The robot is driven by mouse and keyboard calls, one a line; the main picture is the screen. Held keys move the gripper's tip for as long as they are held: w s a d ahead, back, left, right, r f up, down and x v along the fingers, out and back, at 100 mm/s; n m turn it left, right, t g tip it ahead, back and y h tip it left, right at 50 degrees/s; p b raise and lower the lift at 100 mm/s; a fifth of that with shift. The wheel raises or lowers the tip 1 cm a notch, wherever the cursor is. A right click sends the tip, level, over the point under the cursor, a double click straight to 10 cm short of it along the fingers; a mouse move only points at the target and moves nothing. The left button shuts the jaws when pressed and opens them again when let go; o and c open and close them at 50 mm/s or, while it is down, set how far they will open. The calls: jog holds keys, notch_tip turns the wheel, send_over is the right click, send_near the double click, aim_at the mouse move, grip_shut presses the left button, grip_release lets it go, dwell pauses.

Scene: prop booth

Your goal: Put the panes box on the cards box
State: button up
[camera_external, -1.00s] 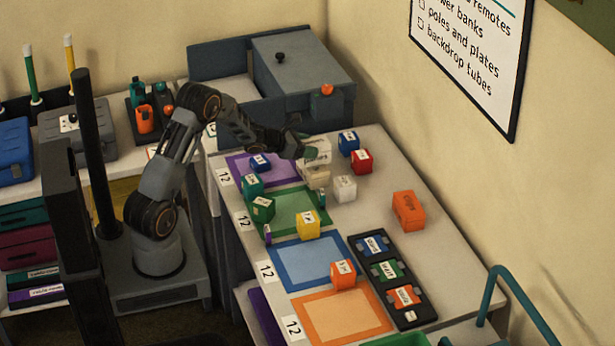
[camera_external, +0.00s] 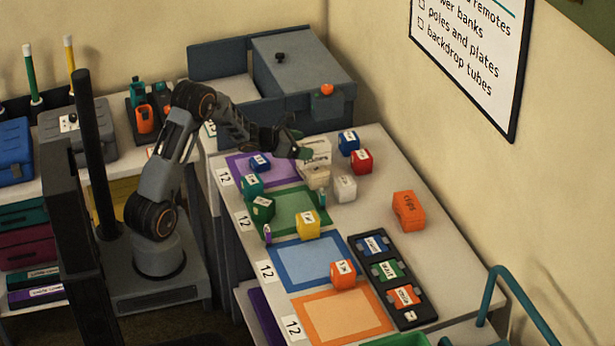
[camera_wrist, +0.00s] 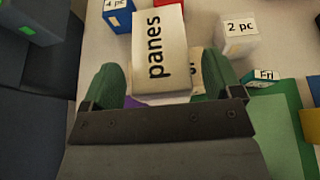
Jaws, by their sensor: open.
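The panes box (camera_wrist: 160,45), cream with a black "panes" label, lies in the wrist view ahead of and between the fingertips of my gripper (camera_wrist: 164,82). In the external view the panes box (camera_external: 317,148) appears to sit on top of a beige box (camera_external: 316,177) at the edge of the purple mat. In the wrist view this lower box (camera_wrist: 195,62) is mostly hidden beneath it; only the end of its label, an "s", shows, consistent with the cards box. My gripper (camera_external: 302,150) is open, at the left side of the panes box.
A white "2 pc" box (camera_external: 344,188), a red box (camera_external: 361,161) and a blue box (camera_external: 348,141) stand close by on the right. A green box (camera_external: 263,208) and a yellow box (camera_external: 308,224) stand nearer. The table's right side is mostly clear around an orange box (camera_external: 408,210).

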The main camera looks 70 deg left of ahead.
jog(key=v, duration=1)
jog(key=s+d+r+m+g+h, duration=0.2)
jog(key=d+r+m+g+h, duration=0.1)
jog(key=d+m, duration=0.8)
jog(key=s+d+r+m+g+h, duration=0.3)
jog(key=d+m, duration=0.5)
jog(key=d, duration=0.5)
jog(key=s+d+r+m+g+y, duration=0.1)
jog(key=s+m+y, duration=0.2)
jog(key=s+m, duration=0.3)
jog(key=s+d+r+m+g+y, duration=0.1)
jog(key=s+d+m+g+y, duration=0.1)
jog(key=s+m, duration=0.4)
jog(key=m+y, duration=0.1)
jog(key=m, duration=0.4)
jog(key=shift+s+d+g+b, duration=0.2)
jog(key=shift+g+b, duration=0.1)
jog(key=shift+b, duration=0.1)
